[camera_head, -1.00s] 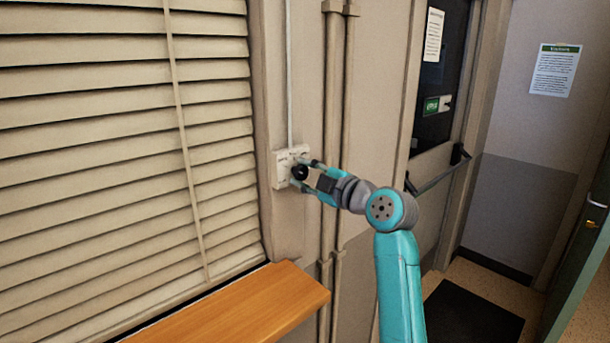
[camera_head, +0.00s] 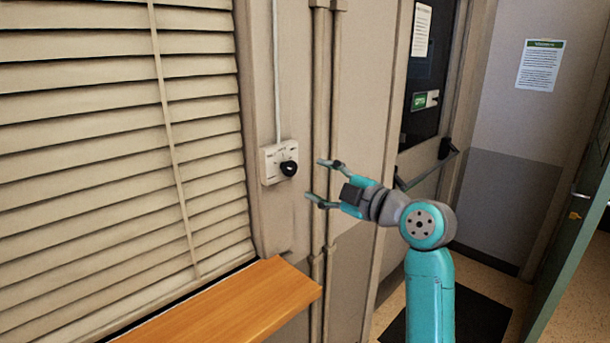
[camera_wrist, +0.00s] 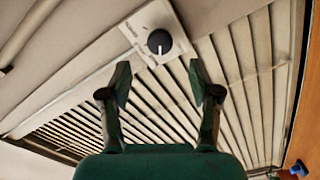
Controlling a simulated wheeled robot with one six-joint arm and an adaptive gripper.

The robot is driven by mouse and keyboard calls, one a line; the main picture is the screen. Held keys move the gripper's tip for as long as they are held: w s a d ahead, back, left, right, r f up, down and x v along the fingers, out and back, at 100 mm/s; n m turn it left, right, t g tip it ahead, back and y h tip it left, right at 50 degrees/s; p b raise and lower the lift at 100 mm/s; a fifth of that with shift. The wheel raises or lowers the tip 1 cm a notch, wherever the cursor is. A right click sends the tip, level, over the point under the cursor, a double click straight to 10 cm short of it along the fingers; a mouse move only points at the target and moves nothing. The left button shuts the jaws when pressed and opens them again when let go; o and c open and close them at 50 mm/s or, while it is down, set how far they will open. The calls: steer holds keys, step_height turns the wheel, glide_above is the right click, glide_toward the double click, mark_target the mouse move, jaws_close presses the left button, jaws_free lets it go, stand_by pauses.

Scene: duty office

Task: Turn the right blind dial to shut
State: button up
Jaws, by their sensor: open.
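The blind dial is a black round knob (camera_head: 289,168) on a white plate (camera_head: 268,166) on the wall, right of the window blind (camera_head: 100,150). In the wrist view the knob (camera_wrist: 159,42) shows a white pointer line, and its plate (camera_wrist: 140,22) has small markings too blurred to read. My gripper (camera_head: 314,179) is open and empty, to the right of the knob and apart from it. In the wrist view my fingers (camera_wrist: 160,80) are spread, with the knob beyond their tips. The blind's slats are tilted, with dark gaps between them.
A wooden sill (camera_head: 230,305) juts out below the blind. Vertical pipes (camera_head: 328,120) run on the wall right of the plate. A door with a push bar (camera_head: 430,165) and a green door (camera_head: 580,210) stand to the right. A dark mat (camera_head: 470,315) lies on the floor.

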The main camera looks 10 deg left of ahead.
steer(key=shift+v, duration=1.75)
steer(key=s+d+f+m+t+h, duration=0.1)
steer(key=s+d+f+m+h, duration=0.2)
steer(key=f, duration=0.7)
steer(key=s+d+f+m+t+h, duration=0.25)
steer(key=f+m, duration=0.25)
steer(key=f, duration=0.5)
steer(key=s+d+f+m+t+h, duration=0.15)
steer(key=s+d+f+m, duration=0.25)
steer(key=f, duration=0.6)
steer(key=s+d+f+m+h, duration=0.3)
steer(key=s+d+f+m, duration=0.1)
steer(key=s+f, duration=0.45)
steer(key=s+d+f+m+h, duration=0.2)
steer(key=s+d, duration=0.1)
steer(key=s, duration=0.7)
steer(key=s+d+f+m+h, duration=0.1)
steer(key=s+d+f+m, duration=0.15)
steer(key=s, duration=0.65)
steer(key=s+r+m, duration=0.1)
steer(key=s+r, duration=0.1)
steer(key=s, duration=0.7)
steer(key=s+d+r+m+g+h, duration=0.1)
steer(key=s+r, duration=0.2)
steer(key=s, duration=0.6)
steer(key=shift+d+r, duration=0.15)
steer(key=shift+r, duration=0.05)
